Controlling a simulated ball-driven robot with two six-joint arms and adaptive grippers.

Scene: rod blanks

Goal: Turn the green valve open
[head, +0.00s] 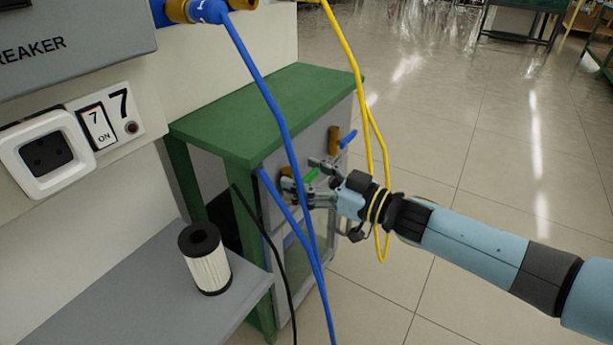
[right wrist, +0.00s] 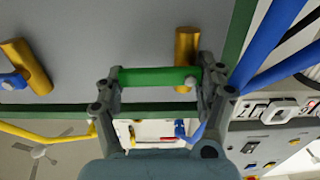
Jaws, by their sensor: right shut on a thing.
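The green valve's lever (head: 311,174) is on the grey face of the green-framed cabinet. In the right wrist view the lever (right wrist: 150,77) lies across the gap between my right gripper's fingers, with one finger at each end. Its brass body (right wrist: 187,46) rises beside one end. My right gripper (head: 303,178) is shut on the lever. In the head view the fingers hide part of the lever and brass body. My left gripper is not in view.
A blue-handled valve (head: 347,139) is close by on the same face. Blue hoses (head: 279,120) hang in front of the cabinet, and a yellow hose (head: 361,85) hangs near my right wrist. A ribbed filter (head: 208,266) stands on a grey shelf (head: 130,290). Open floor lies right.

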